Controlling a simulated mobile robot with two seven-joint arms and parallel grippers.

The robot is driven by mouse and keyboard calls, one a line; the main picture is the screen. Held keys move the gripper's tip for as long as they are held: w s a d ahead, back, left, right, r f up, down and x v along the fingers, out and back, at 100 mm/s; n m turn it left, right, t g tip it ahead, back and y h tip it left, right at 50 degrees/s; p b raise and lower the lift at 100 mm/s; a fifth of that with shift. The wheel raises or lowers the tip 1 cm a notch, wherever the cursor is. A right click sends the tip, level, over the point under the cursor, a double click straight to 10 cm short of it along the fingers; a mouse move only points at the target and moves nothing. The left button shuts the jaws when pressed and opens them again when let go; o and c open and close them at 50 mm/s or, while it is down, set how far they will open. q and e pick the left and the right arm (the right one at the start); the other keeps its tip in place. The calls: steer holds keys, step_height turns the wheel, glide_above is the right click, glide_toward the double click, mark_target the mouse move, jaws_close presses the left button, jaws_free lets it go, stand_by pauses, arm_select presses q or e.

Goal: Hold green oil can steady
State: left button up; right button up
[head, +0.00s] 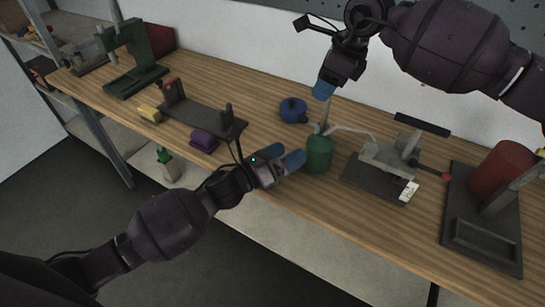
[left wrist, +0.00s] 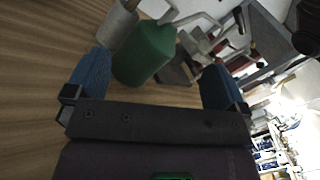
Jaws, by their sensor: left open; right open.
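The green oil can (head: 318,155) stands upright on the wooden bench, with a thin spout reaching up and to the right. My left gripper (head: 283,157) is open just left of the can, its blue fingertips pointing towards it. In the left wrist view the can (left wrist: 146,54) shows ahead between the spread fingers (left wrist: 156,80), closer to the left finger; I see no grip on it. My right gripper (head: 325,88) is open above and behind the can, near the top of its spout. Its fingers overlap, and I see nothing held in it.
A blue lidded pot (head: 293,110) stands behind the can. A grey device on a dark plate (head: 372,181) is close on its right. A red cylinder (head: 500,172) stands farther right. A purple block (head: 204,140) and a dark fixture (head: 205,118) lie left. The bench's front edge is below my left gripper.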

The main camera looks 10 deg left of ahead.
mark_target(314, 150)
arm_select(q)
steer(key=m+g, duration=0.1)
steer(key=m, duration=0.1)
steer(key=a+f+m+g+h, duration=0.1)
steer(key=m, duration=0.2)
steer(key=a+f+m+g+h, duration=0.1)
steer(key=m+g, duration=0.1)
steer(key=m, duration=0.1)
steer(key=shift+w+a+f, duration=0.1)
steer(key=shift+w, duration=0.3)
steer(key=shift+a+f+m+g+h, duration=0.2)
steer(key=shift+m+g, duration=0.2)
steer(key=shift+m, duration=0.2)
steer(key=shift+a+f+m+g+h, duration=0.1)
steer(key=shift+a+f+m+g, duration=0.1)
steer(key=shift+m+g, duration=0.3)
steer(key=x, duration=1)
steer(key=shift+w+d, duration=0.2)
steer(key=shift+d, duration=0.05)
steer(key=shift+c, duration=0.3)
steer(key=c, duration=1)
arm_select(e)
jaws_close()
